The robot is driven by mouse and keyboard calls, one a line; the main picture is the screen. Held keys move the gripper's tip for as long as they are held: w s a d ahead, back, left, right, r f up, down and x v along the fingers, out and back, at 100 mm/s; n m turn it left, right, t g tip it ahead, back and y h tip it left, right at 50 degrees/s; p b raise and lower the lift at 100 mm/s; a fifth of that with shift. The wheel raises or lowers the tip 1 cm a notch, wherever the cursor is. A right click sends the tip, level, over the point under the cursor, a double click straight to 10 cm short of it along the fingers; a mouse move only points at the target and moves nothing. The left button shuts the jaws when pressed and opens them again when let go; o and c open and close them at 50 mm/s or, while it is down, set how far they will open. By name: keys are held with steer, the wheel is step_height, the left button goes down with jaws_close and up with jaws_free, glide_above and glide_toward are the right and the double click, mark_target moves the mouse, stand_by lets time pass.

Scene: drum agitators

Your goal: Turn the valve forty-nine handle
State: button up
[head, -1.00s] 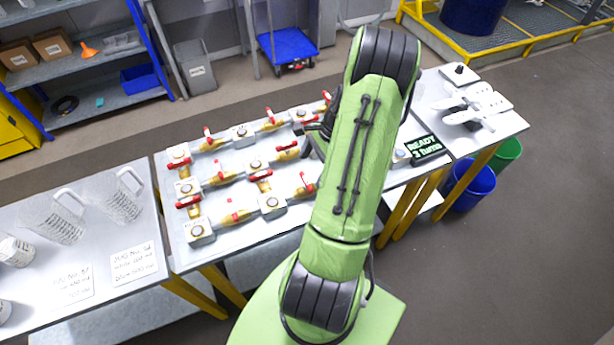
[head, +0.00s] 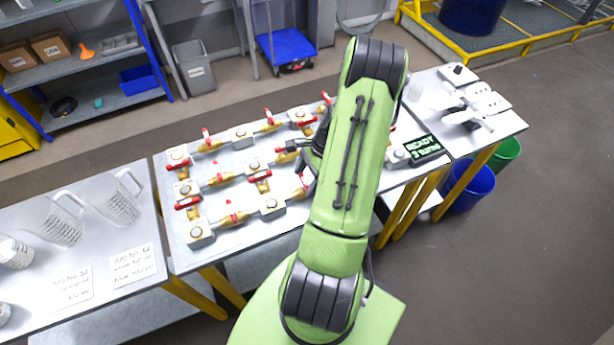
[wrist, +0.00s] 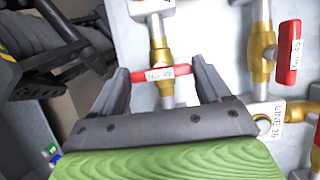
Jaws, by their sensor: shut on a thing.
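My gripper (wrist: 159,72) is shut on a red valve handle (wrist: 167,72) in the wrist view. One finger is at each end of the handle, which lies crosswise over a brass valve body (wrist: 163,53). The handle's white label is too small to read surely. In the head view my gripper (head: 297,162) is low over the right part of the pipe board, and my arm hides most of the held handle.
Several other red-handled valves stand close by, including one right of my gripper (wrist: 288,52) in the wrist view. A display (head: 423,149) reading READY sits right of the board. Clear jugs (head: 115,197) stand on the left table.

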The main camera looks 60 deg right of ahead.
steer(key=shift+n, duration=0.4)
steer(key=n+g+b, duration=0.1)
steer(key=n, duration=0.2)
steer(key=shift+w+n+y, duration=0.15)
steer(key=shift+n+y, duration=0.15)
steer(key=n+g+b, duration=0.1)
steer(key=n+g, duration=0.1)
steer(key=n, duration=0.2)
steer(key=shift+w+b, duration=0.15)
steer(key=shift+b, duration=0.15)
steer(key=n+g, duration=0.1)
steer(key=n, duration=0.1)
steer(key=n+b, duration=0.1)
steer(key=n, duration=0.2)
steer(key=shift+w+g+h, duration=0.1)
steer(key=shift+g+h, duration=0.3)
steer(key=shift+a+n+g+h+b, duration=0.1)
steer(key=shift+n+g+h+b, duration=0.25)
steer(key=shift+n, duration=0.8)
steer(key=shift+n+g+h+b, duration=0.25)
steer(key=shift+n+h+b, duration=0.15)
steer(key=shift+n, duration=0.75)
